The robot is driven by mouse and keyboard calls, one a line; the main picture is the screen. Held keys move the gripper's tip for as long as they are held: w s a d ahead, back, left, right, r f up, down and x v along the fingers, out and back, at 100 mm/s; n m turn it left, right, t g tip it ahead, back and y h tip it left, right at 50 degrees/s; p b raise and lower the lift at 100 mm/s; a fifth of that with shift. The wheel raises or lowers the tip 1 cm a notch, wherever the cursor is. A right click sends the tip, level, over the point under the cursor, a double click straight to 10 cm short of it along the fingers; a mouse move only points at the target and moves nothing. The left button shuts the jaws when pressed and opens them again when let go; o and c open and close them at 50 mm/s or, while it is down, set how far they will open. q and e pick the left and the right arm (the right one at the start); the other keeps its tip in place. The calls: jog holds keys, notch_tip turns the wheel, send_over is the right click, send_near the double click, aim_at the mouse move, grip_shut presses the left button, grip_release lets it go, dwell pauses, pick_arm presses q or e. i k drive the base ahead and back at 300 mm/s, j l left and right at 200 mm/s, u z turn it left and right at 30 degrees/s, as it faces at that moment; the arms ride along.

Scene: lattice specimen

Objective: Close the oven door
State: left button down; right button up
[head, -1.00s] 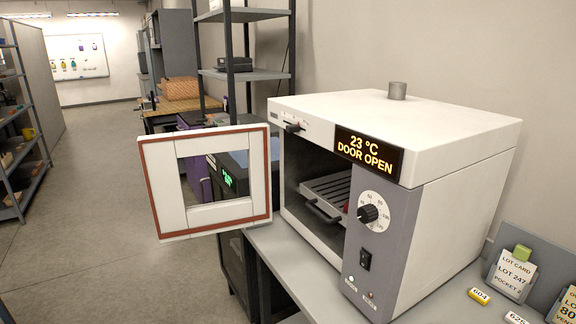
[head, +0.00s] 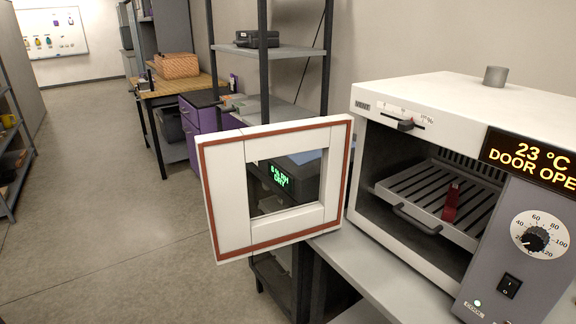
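The oven (head: 440,95) stands on a grey bench at the right of the head view, with its front toward me. Its door (head: 225,190), a white frame with a red-brown seal and a glass window, is swung wide open to the left. Inside the chamber is a slatted tray (head: 430,183) with a handle at its front, and a small red object (head: 451,203) stands on it. The oven's display (head: 535,160) reads 23 °C and "DOOR OPE", cut off by the picture edge. Neither of my grippers shows in the view.
A grey bench (head: 352,272) carries the oven. Behind the door, a unit with a green display shows through its window. A dark-posted shelf rack (head: 272,52) and a wooden-topped table with a wicker box (head: 176,66) stand further back. The floor (head: 100,200) at left is clear.

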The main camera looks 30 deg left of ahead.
aim_at(222, 157)
jog(key=i+j+z, duration=0.1)
jog(key=j+z, duration=0.25)
jog(key=j, duration=0.35)
jog(key=j+z, duration=0.3)
jog(key=j, duration=0.35)
jog(key=j+z, duration=0.35)
jog(key=j, duration=0.35)
jog(key=k+j+z, duration=0.3)
jog(key=j, duration=0.35)
jog(key=j+z, duration=0.4)
jog(key=j, duration=1.15)
